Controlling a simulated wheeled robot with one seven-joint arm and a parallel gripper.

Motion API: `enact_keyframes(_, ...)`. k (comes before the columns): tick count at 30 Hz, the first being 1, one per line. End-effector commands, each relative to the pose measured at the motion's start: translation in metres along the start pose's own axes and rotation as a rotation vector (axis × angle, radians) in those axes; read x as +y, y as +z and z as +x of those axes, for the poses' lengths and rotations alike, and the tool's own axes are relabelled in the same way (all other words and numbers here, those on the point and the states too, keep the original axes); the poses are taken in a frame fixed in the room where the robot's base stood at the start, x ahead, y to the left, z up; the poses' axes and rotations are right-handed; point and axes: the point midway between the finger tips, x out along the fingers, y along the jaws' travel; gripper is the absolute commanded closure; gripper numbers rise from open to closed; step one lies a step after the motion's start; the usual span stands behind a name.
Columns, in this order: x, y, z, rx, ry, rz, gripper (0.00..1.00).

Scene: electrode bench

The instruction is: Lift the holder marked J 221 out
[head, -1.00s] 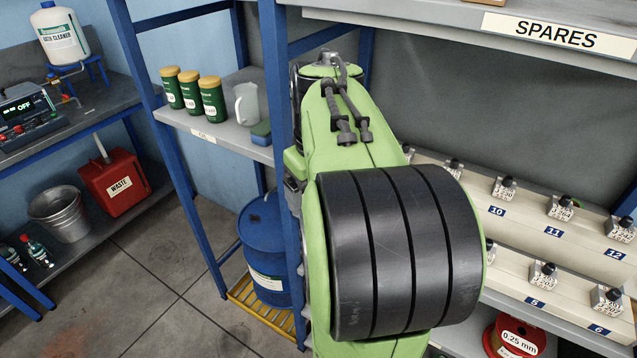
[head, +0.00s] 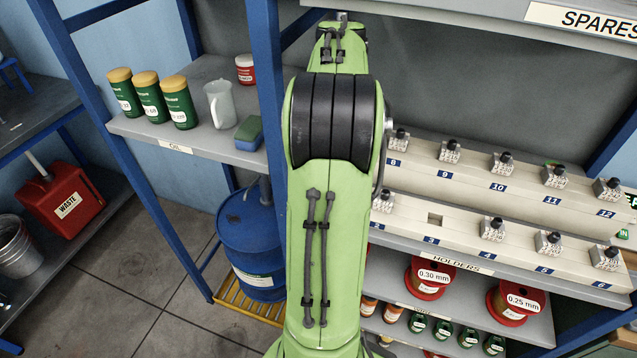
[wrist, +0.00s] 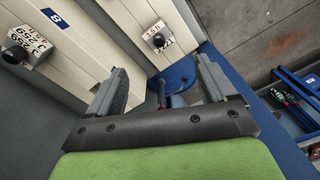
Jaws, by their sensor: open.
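The holder marked J 221 (wrist: 157,38) shows in the wrist view as a pale block with a dark round knob, upright on a cream rack strip (wrist: 105,28). Its marking reads small but fairly clear. My gripper (wrist: 160,68) is open and empty, with its two grey fingers spread wide. The holder appears beyond the gap between the fingertips, apart from them. In the head view my arm covers the gripper and the left end of the rack, and I cannot make out J 221 there.
Another holder (wrist: 27,45) stands at the wrist view's left, by a number 8 plate. In the head view several holders stand in two rows, with an empty square slot (head: 435,219) above plate 3. A blue post (head: 270,110) and oil shelf (head: 205,142) flank my arm's left.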

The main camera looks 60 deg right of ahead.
Motion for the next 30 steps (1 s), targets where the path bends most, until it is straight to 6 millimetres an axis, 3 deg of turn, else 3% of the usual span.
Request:
enact_keyframes(7, -0.001, 0.001, 0.051, -0.004, -0.004, 0.002, 0.16)
enact_keyframes(13, 0.000, 0.001, 0.076, -0.002, -0.003, 0.001, 0.16)
enact_keyframes(19, 0.000, 0.002, 0.113, -0.002, -0.003, 0.002, 0.16)
enact_keyframes(27, 0.000, 0.001, 0.120, 0.000, 0.000, 0.001, 0.16)
enact_keyframes(30, 0.000, 0.001, 0.119, 0.000, 0.000, 0.001, 0.28)
